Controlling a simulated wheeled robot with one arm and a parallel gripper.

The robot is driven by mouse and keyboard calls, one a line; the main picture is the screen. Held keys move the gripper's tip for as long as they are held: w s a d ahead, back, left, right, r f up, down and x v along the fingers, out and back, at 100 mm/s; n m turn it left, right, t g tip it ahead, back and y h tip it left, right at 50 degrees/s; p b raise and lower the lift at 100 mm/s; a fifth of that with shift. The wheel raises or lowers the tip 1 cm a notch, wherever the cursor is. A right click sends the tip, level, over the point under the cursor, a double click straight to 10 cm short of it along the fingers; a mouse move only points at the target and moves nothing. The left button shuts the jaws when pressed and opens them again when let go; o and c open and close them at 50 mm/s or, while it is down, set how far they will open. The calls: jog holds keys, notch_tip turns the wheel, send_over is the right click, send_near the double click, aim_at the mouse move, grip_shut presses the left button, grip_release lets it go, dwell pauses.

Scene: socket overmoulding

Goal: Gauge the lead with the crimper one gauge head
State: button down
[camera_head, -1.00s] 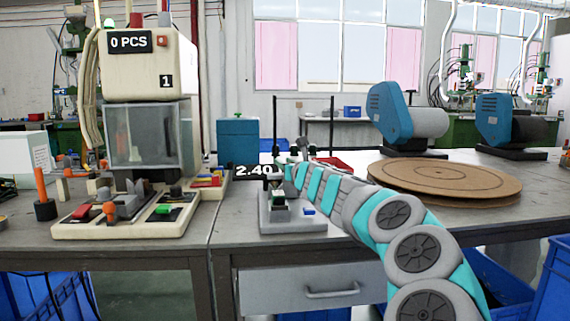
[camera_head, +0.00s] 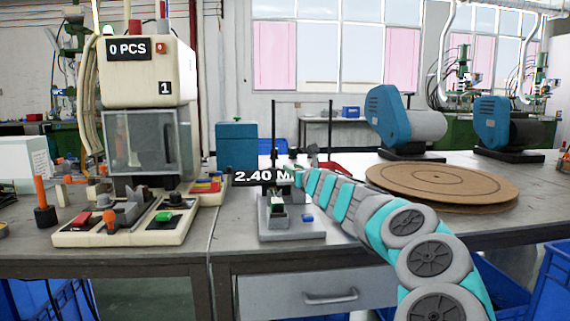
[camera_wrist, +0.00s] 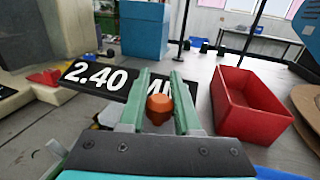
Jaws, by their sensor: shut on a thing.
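The crimper marked 1 (camera_head: 147,68) stands at the left, with a 0 PCS display on top. In front of me on the bench is a gauge stand with a grey base (camera_head: 288,228) and a black display (camera_head: 258,177) reading 2.40 M..., partly covered by my arm. The display also shows in the wrist view (camera_wrist: 90,80). My gripper (camera_wrist: 162,92) is shut on a small orange piece (camera_wrist: 159,103) between its green fingers, close in front of the display. What the piece belongs to is hidden. In the head view my fingertips are hard to make out beside the display. I cannot make out the lead.
A red tray (camera_wrist: 250,106) lies right of my gripper. A blue-green box (camera_head: 237,142) stands behind the gauge. A round brown board (camera_head: 440,184) and blue machines (camera_head: 392,112) are on the right. An orange-handled post (camera_head: 41,200) stands at the far left.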

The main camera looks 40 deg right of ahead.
jog(key=shift+s+d, duration=0.4)
jog(key=shift+d, duration=0.25)
jog(key=c, duration=0.6)
grip_release()
jog(key=shift+d, duration=0.1)
jog(key=shift+v, duration=3.95)
jog(key=shift+s, duration=0.1)
